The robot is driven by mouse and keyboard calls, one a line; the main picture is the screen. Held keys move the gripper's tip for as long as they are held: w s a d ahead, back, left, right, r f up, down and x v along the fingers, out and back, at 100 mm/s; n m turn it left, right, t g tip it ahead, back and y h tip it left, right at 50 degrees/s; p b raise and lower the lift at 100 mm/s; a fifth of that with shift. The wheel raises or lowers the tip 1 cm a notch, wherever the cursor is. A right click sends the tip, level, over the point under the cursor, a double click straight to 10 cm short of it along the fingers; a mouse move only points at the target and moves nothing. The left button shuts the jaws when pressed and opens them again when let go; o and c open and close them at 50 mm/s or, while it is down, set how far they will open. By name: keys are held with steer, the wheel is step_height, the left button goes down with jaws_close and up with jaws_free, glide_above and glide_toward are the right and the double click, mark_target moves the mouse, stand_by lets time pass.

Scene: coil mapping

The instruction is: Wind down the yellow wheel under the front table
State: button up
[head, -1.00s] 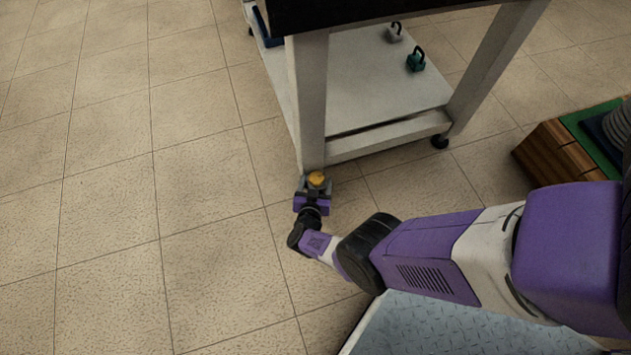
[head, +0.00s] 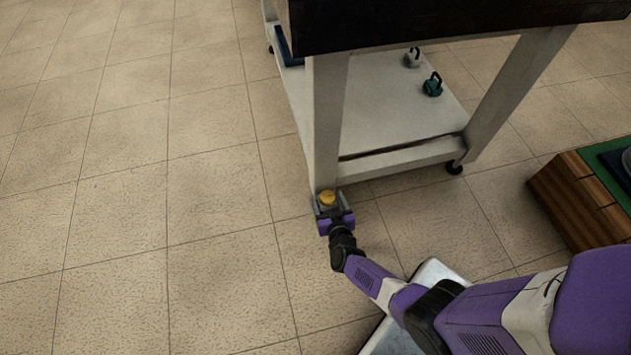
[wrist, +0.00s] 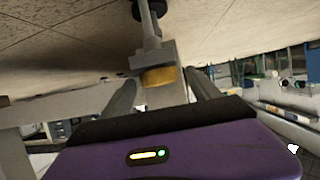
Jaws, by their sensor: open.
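The front table (head: 400,165) has pale legs, a dark top and a low shelf. The yellow wheel (head: 327,197) sits at the foot of its nearest leg (head: 328,120), close to the floor. In the wrist view the yellow wheel (wrist: 160,77) shows beyond and between my fingers, below a grey stem. My gripper (head: 327,208) is at the foot of that leg, open, with its fingers toward the wheel. In the wrist view my gripper (wrist: 162,92) has one finger on each side of the wheel's line. I cannot tell whether the fingers touch it.
Two small weights, one grey (head: 412,57) and one teal (head: 433,85), stand on the table's low shelf. A black caster (head: 453,167) is under another leg. A wooden box with a green top (head: 590,180) stands at the right. The tiled floor at the left is clear.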

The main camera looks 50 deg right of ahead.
steer(key=shift+s+d+f+n+t+y+b, duration=0.1)
steer(key=shift+f+n+t+y+b, duration=0.25)
steer(key=shift+b, duration=0.55)
steer(key=shift+s+n+t+y+b, duration=0.1)
steer(key=shift+n+t+y+b, duration=0.15)
steer(key=shift+n+y+b, duration=0.45)
steer(key=b, duration=0.2)
steer(key=shift+d+r+n+t+y+b, duration=0.1)
steer(key=shift+r+n+t+y+b, duration=0.05)
steer(key=shift+n+t+y+b, duration=0.15)
steer(key=shift+n+y+b, duration=0.25)
steer(key=shift+n+b, duration=0.1)
steer(key=shift+b, duration=0.35)
